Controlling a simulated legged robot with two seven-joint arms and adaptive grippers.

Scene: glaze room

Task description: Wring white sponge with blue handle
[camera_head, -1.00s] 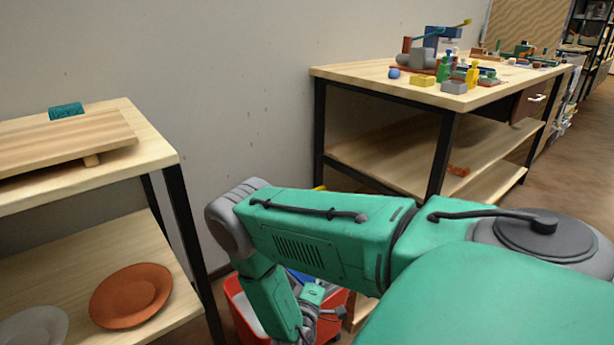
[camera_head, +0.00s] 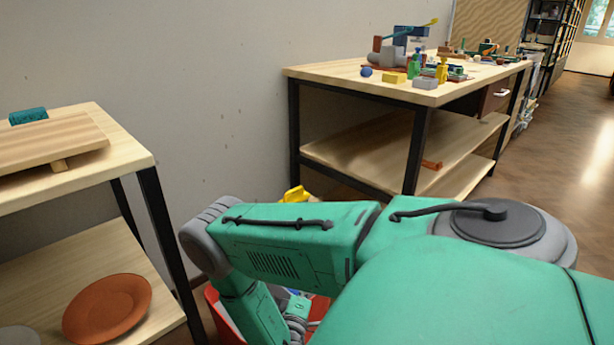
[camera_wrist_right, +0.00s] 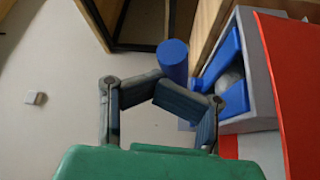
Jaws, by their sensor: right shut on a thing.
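A blue cylindrical handle (camera_wrist_right: 174,58) stands at the fingertips of my right gripper (camera_wrist_right: 160,87) in the right wrist view. The gripper is shut on it. To its right is a grey wringer box (camera_wrist_right: 262,70) with blue plates (camera_wrist_right: 232,100) inside. A rounded whitish-grey piece (camera_wrist_right: 229,78), seemingly the sponge, shows between the plates, apart from my fingers. The red bucket (camera_wrist_right: 292,70) is beside the box. In the head view my right arm covers most of the red bucket (camera_head: 221,316), and the handle and sponge cannot be made out. My left gripper is out of view.
A wooden table (camera_head: 135,150) with a board on it stands at left, an orange plate (camera_head: 107,309) on its lower shelf. A workbench (camera_head: 350,80) with several small objects is behind. A yellow object (camera_head: 295,194) shows behind my arm. Open floor (camera_head: 560,190) lies at right.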

